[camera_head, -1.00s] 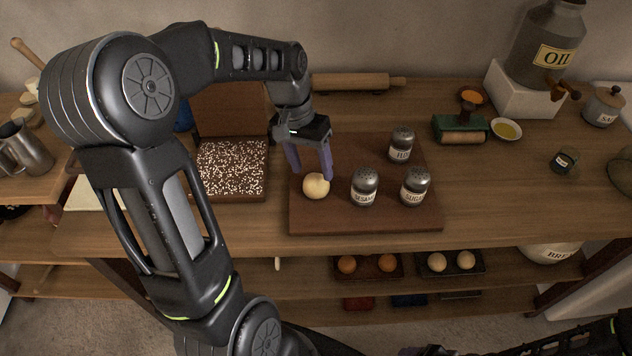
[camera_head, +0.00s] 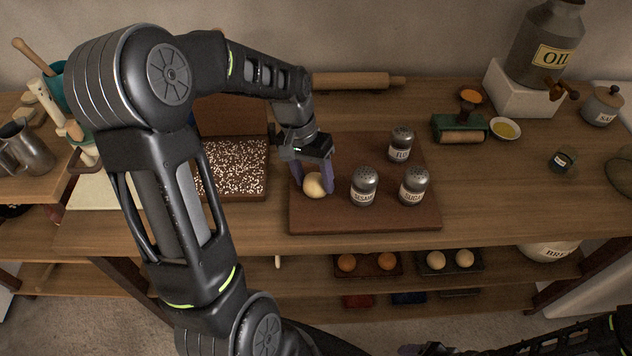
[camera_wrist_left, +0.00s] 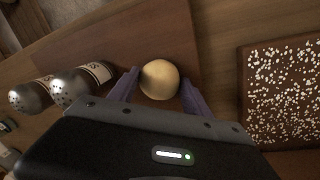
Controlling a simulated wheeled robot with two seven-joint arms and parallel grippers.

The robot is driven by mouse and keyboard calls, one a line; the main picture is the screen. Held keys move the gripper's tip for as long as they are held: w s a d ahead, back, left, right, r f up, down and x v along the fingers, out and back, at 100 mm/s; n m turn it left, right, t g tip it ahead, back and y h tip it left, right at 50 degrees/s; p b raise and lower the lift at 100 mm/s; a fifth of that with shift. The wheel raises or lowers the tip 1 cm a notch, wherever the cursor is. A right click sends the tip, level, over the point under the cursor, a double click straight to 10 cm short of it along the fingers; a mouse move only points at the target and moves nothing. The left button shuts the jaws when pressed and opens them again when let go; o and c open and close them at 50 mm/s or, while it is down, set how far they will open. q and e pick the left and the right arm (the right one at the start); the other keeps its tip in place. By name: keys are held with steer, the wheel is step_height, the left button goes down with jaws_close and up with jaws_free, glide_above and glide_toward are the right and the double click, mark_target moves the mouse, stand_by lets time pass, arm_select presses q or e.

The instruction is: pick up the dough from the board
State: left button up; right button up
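The dough (camera_head: 314,187) is a pale round ball on the left part of the brown board (camera_head: 345,219). My left gripper (camera_head: 314,184) is lowered over it from behind, with a purple finger on each side of the dough. In the left wrist view the dough (camera_wrist_left: 159,79) sits between the tips of the two spread fingers (camera_wrist_left: 158,92). A small gap seems to show on the right side; contact on the left is hard to tell. My right gripper (camera_head: 425,350) shows only as a small dark and purple part at the bottom edge, and its fingers are unclear.
Shakers labelled sesame (camera_head: 363,188), sugar (camera_head: 413,187) and another (camera_head: 401,146) stand on the board, right of the dough. A white-speckled tray (camera_head: 236,168) lies left of the board. A rolling pin (camera_head: 350,82) lies behind.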

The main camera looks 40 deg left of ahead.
mark_target(314, 187)
arm_select(q)
steer(key=c, duration=0.5)
steer(key=v, duration=0.3)
steer(key=d+v, duration=0.1)
steer(key=v, duration=0.2)
steer(key=d+b+v, duration=0.1)
steer(key=v, duration=0.3)
steer(key=shift+w+r, duration=0.15)
